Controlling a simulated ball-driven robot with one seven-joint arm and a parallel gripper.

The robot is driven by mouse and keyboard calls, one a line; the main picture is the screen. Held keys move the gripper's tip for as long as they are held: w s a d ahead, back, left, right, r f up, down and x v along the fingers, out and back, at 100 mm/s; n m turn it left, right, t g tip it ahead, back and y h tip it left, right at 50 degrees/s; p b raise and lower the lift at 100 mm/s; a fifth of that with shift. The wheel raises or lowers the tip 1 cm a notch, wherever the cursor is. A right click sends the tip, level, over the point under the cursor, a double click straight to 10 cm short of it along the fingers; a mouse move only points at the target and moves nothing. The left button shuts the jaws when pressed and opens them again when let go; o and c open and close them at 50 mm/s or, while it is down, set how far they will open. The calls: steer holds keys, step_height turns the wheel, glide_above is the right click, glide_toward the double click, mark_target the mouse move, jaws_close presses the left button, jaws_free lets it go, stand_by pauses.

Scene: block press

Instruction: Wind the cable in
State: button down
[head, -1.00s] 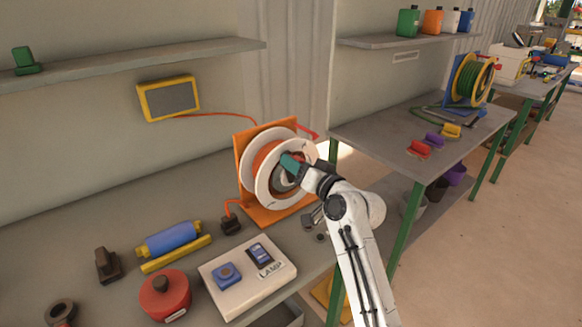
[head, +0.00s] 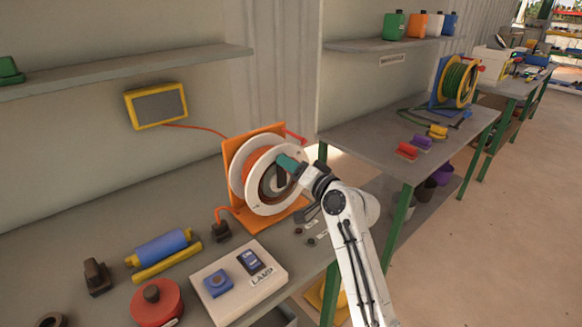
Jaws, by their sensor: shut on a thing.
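The cable reel (head: 240,179) has white flanges and stands in an orange frame on the left bench. Orange cable (head: 255,160) is wound between the flanges. A thin orange-red length (head: 195,126) runs along the wall from a yellow-framed panel (head: 156,105) towards the reel. A short orange length at the reel's foot ends at a dark plug or socket (head: 221,232). My gripper (head: 291,166) is at the reel's front face, shut on a teal crank handle (head: 286,161). The fingertips and part of the hub are hard to make out.
A white box marked LAMP (head: 239,281) with blue switches, a red round container (head: 157,302) and a blue roller (head: 160,247) lie in front of the reel. A second reel (head: 460,82) with green cable stands on the right bench (head: 352,131).

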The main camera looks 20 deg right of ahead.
steer(key=c, duration=0.7)
jaws_free()
steer(key=shift+o, duration=0.2)
steer(key=shift+d, duration=0.1)
steer(key=b+v, duration=0.1)
steer(key=v, duration=0.9)
steer(key=shift+s, duration=0.4)
steer(key=shift+d, duration=0.1)
steer(key=s+a+f+n+g+h, duration=0.15)
steer(key=s+f+g, duration=0.25)
steer(key=s+f, duration=0.5)
steer(key=s+a+f+n+g+h, duration=0.15)
steer(key=s+f+g, duration=0.35)
steer(key=f, duration=0.6)
steer(key=s+d+f+n+g+h, duration=0.1)
steer(key=s+f+g, duration=0.2)
steer(key=s, duration=1)
steer(key=s+d+f+n+g+h, duration=0.1)
steer(key=s+f+g, duration=0.3)
steer(key=s, duration=1)
steer(key=shift+d+f+n+h, duration=0.15)
steer(key=shift+f+n+h, duration=0.2)
steer(key=shift+f, duration=0.4)
